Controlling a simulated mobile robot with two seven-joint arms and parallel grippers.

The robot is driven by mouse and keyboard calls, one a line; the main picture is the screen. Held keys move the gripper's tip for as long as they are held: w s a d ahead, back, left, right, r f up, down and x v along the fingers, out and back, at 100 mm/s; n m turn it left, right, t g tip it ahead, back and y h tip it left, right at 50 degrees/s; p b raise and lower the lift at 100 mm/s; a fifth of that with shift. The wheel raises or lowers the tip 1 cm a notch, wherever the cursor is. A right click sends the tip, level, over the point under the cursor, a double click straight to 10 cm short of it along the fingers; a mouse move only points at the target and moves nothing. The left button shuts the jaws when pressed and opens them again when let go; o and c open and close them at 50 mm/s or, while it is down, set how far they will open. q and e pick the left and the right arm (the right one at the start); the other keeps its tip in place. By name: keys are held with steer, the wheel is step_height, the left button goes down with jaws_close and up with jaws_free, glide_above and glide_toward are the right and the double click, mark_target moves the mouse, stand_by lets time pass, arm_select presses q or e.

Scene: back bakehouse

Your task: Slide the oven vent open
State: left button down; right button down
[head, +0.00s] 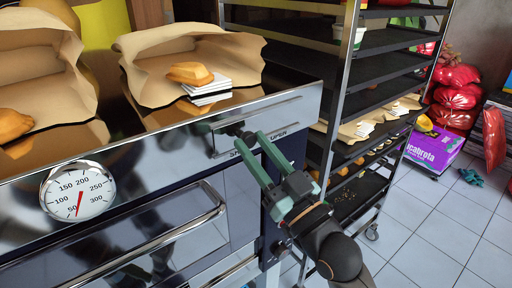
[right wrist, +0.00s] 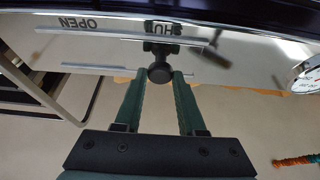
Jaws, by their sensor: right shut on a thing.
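The oven vent is a slider with a round black knob (right wrist: 160,73) on a shiny metal front panel (head: 150,145). In the right wrist view the knob stands at the label SHUT, and the label OPEN is off to the left, both upside down. In the head view OPEN lies to the right of the knob. My right gripper (head: 249,138) is shut on the knob, with its green fingers on either side of it; it also shows in the right wrist view (right wrist: 160,78). My left gripper is not in view.
A round dial thermometer (head: 78,190) sits on the panel at left, above a door handle (head: 160,240). Paper bags (head: 150,85) with baked goods lie on the oven top. A tray rack (head: 345,75) stands close at right.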

steer(key=w+d, duration=0.1)
steer(key=d, duration=0.1)
steer(key=w+d, duration=0.2)
steer(key=d, duration=0.1)
steer(key=w+d+b, duration=0.1)
steer(key=w+d, duration=0.1)
steer(key=shift+w+d+f, duration=0.15)
steer(key=shift+w+d, duration=0.1)
steer(key=shift+d, duration=0.05)
steer(key=shift+w+d, duration=0.3)
steer(key=shift+d, duration=0.1)
steer(key=shift+r, duration=0.2)
steer(key=c, duration=0.5)
jaws_free()
steer(key=shift+w+d, duration=0.1)
steer(key=shift+f, duration=0.1)
